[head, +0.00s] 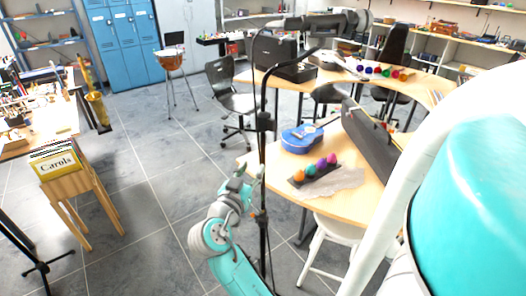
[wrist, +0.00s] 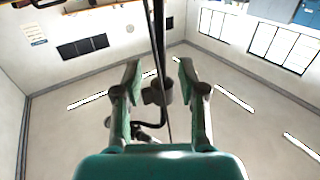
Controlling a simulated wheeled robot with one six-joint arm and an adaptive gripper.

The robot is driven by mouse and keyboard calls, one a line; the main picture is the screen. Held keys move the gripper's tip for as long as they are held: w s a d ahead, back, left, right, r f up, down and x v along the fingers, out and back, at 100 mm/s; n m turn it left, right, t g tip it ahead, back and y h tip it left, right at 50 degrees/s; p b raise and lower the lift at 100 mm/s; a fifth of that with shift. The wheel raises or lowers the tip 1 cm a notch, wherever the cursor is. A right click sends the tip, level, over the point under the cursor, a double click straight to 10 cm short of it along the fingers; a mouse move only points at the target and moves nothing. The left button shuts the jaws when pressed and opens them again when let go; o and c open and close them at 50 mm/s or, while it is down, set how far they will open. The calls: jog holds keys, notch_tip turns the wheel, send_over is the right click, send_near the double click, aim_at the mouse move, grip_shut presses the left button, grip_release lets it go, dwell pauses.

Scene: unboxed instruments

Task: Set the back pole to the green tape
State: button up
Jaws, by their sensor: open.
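A tall thin black pole (head: 263,150) stands upright in the middle of the head view. A boom with a dark, thick-ended device (head: 330,22) is at its top. In the wrist view the pole (wrist: 158,35) runs down between my fingers, with a dark collar or knob (wrist: 156,94) on it. My gripper (head: 246,172) is beside the pole at mid-height; in the wrist view my gripper (wrist: 160,78) is open, one finger on each side of the pole, with gaps showing. I cannot make out green tape on the pole.
A wooden table (head: 350,180) right of the pole holds a blue instrument case (head: 302,138) and coloured balls (head: 314,169). A white stool (head: 327,245) is below it. A wooden stand with a Carols book (head: 55,163) is left. Floor between is clear.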

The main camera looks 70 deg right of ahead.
aim_at(262, 152)
jog(key=d, duration=0.9)
jog(key=shift+w+d, duration=0.25)
jog(key=shift+d, duration=0.15)
grip_shut()
